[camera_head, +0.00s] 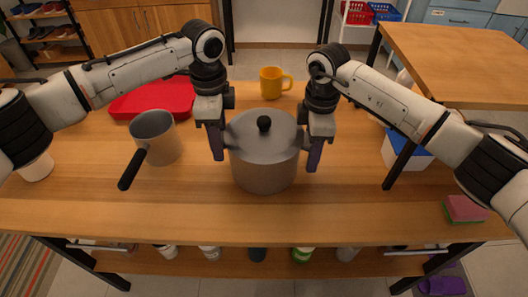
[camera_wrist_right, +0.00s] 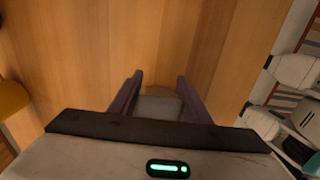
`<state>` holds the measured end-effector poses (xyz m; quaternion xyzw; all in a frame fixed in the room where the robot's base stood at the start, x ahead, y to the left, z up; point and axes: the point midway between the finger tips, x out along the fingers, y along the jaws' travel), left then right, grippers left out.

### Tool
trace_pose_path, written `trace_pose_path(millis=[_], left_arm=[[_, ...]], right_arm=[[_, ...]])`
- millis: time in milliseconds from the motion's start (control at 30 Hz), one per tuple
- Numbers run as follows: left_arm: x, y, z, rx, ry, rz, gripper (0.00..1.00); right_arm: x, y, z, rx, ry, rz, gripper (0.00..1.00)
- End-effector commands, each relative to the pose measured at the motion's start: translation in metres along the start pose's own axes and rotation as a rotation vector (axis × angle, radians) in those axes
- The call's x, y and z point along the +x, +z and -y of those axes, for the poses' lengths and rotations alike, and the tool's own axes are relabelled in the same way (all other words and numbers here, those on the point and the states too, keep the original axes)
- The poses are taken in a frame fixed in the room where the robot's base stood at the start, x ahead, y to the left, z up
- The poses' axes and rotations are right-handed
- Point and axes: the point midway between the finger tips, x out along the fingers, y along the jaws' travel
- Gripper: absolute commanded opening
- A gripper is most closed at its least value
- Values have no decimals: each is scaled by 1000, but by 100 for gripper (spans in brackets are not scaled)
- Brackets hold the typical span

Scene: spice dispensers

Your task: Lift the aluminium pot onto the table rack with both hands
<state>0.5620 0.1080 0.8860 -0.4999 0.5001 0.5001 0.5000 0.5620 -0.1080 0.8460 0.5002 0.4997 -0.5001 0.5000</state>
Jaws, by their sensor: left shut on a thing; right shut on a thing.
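The aluminium pot (camera_head: 265,165), grey with a lid and black knob, is upright at the middle of the table. I cannot tell whether its base touches the wood. My left gripper (camera_head: 216,150) is shut on its left side and my right gripper (camera_head: 314,158) on its right side, fingers pointing down. The fingers hide the handles. In the right wrist view, a grey part of the pot (camera_wrist_right: 158,105) lies between the right gripper's fingers (camera_wrist_right: 160,92). The table rack (camera_head: 455,60), a raised wooden top on black legs, stands at the right.
A saucepan (camera_head: 165,145) with a black handle stands left of the pot. A red tray (camera_head: 150,100) lies behind it. A yellow mug (camera_head: 271,82) stands behind the pot. A blue-and-white container (camera_head: 402,148) is below the rack. A sponge (camera_head: 464,209) lies at the right front.

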Motion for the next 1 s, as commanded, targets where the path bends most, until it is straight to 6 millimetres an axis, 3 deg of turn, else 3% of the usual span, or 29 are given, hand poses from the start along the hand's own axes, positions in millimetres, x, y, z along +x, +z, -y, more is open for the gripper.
trace_pose_path(millis=[467, 1000], left_arm=[[-9, -1, 1, 0, -4, -3, 0], [-51, -1, 1, 0, -4, -2, 0]], right_arm=[[-10, -1, -1, -1, 4, -4, 0], [-51, -1, -1, -1, 4, -4, 0]])
